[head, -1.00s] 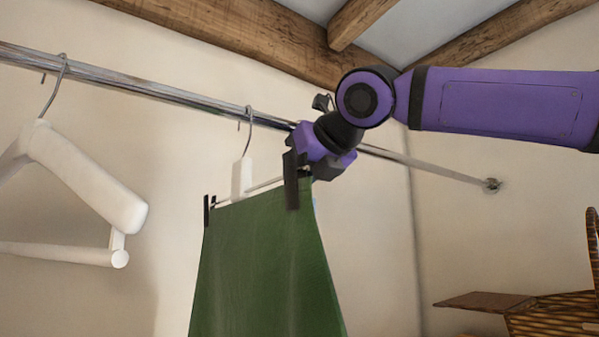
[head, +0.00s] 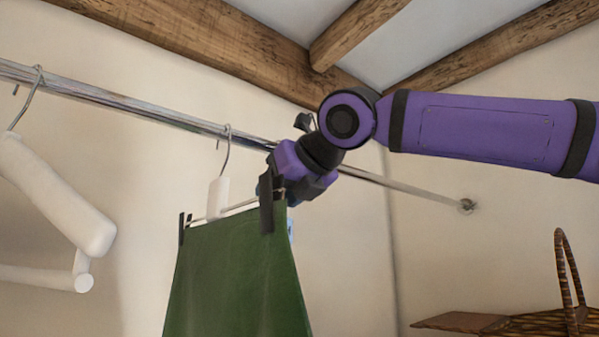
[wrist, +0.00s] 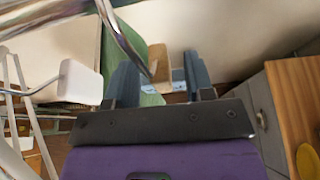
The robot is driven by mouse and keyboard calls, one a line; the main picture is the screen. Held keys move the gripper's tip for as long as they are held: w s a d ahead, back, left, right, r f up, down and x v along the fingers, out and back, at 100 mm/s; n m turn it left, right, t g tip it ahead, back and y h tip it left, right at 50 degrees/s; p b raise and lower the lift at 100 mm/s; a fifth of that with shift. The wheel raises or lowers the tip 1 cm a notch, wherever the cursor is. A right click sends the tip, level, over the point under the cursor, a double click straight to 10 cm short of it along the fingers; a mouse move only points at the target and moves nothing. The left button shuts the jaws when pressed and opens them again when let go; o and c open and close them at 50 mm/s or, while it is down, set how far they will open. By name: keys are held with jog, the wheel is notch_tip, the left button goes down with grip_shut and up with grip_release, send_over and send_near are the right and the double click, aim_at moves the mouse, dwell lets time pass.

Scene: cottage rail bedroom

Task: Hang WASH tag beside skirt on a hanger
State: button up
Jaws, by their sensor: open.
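The green skirt (head: 235,280) hangs from the white hanger (head: 217,196) by dark clips at its top corners. The hanger hooks over the metal rail (head: 130,106). My gripper (head: 268,185) is at the skirt's upper right corner, just under the rail, with its jaws partly hidden by the dark clip. In the wrist view my gripper (wrist: 160,82) is open, its two fingers apart, with the skirt (wrist: 110,52) beyond the left finger. A small light-blue piece (head: 291,228) shows at the skirt's right edge; it may be the WASH tag, but no lettering is readable.
Another white hanger (head: 55,195) hangs empty at the left. A wicker basket (head: 545,325) stands at the lower right. The rail ends at the right wall (head: 466,206). The wall right of the skirt is clear.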

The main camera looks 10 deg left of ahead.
jog(key=v, duration=1)
